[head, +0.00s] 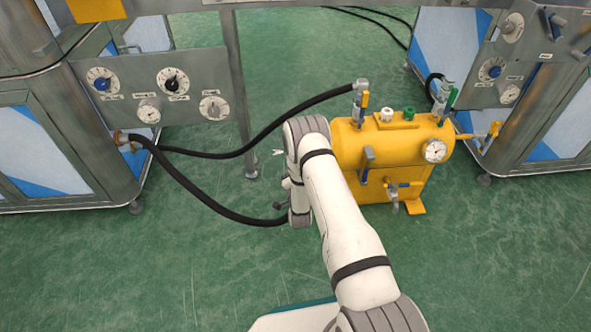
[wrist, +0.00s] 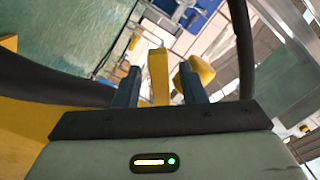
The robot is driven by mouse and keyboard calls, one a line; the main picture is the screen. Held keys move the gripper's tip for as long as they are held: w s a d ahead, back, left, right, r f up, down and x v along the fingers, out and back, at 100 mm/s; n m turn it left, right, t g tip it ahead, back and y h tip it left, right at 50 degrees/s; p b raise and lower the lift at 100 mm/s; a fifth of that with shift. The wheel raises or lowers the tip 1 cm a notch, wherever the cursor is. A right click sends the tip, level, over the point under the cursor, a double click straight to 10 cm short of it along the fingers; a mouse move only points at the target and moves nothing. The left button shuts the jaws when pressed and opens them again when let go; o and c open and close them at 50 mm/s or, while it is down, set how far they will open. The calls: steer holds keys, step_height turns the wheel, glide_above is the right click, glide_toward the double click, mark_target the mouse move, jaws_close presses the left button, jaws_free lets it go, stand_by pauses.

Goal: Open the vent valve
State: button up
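My gripper (wrist: 160,76) shows in the wrist view with two dark blue fingers set apart. A yellow lever (wrist: 158,78) stands between them, with narrow gaps on both sides. A second yellow handle or knob (wrist: 194,76) is by the right finger, partly hidden. I cannot tell which is the vent valve.
Black hoses (head: 240,152) run from the left machine (head: 150,95) towards the tank, close to my wrist. A gauge (head: 434,151) and a yellow-handled side valve (head: 493,130) are at the tank's right. Another machine (head: 510,70) stands right. The green floor in front is clear.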

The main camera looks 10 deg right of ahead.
steer(key=s+p, duration=0.2)
steer(key=s, duration=0.5)
steer(key=shift+s+a+p, duration=0.3)
steer(key=shift+s+p, duration=0.05)
steer(key=shift+s, duration=0.05)
